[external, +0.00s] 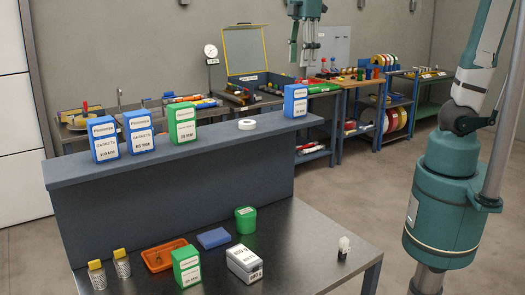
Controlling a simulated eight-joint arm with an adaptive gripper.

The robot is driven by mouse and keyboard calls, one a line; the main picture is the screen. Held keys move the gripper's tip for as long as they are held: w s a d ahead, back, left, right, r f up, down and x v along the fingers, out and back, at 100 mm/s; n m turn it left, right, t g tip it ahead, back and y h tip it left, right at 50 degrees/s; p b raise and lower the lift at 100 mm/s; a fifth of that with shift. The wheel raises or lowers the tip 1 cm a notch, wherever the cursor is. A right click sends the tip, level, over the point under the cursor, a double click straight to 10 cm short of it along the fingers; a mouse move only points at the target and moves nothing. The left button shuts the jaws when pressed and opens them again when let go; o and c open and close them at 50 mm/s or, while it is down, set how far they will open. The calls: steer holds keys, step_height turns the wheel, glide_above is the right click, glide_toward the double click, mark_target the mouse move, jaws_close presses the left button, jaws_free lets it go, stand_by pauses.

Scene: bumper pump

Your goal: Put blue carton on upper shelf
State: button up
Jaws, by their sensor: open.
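Three blue cartons with white labels stand upright on the raised grey shelf (215,142). One blue carton (295,101) is alone near the shelf's right end. The other two, a blue carton (103,139) and another blue carton (138,132), stand side by side at the left. My gripper (303,57) points down at the top of the view, above the right-hand blue carton and apart from it. It is open and empty.
A green carton (182,123) and a white ring (247,125) are also on the shelf. The lower table (320,250) holds two yellow-lidded jars, an orange tray (165,253), a green carton (186,267), a blue flat box (213,238), a green canister (246,220) and a white carton (244,263).

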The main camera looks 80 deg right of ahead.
steer(key=s+a+f+m+t, duration=0.2)
steer(key=s+f+m+t, duration=0.1)
steer(key=s+f+m, duration=0.1)
steer(key=s+a+f+m+t, duration=0.3)
steer(key=s+f+m, duration=0.1)
steer(key=s+f, duration=0.3)
steer(key=s, duration=0.2)
steer(key=shift+s+a+f+t, duration=0.2)
steer(key=shift+s+a+t, duration=0.1)
steer(key=shift+a, duration=0.05)
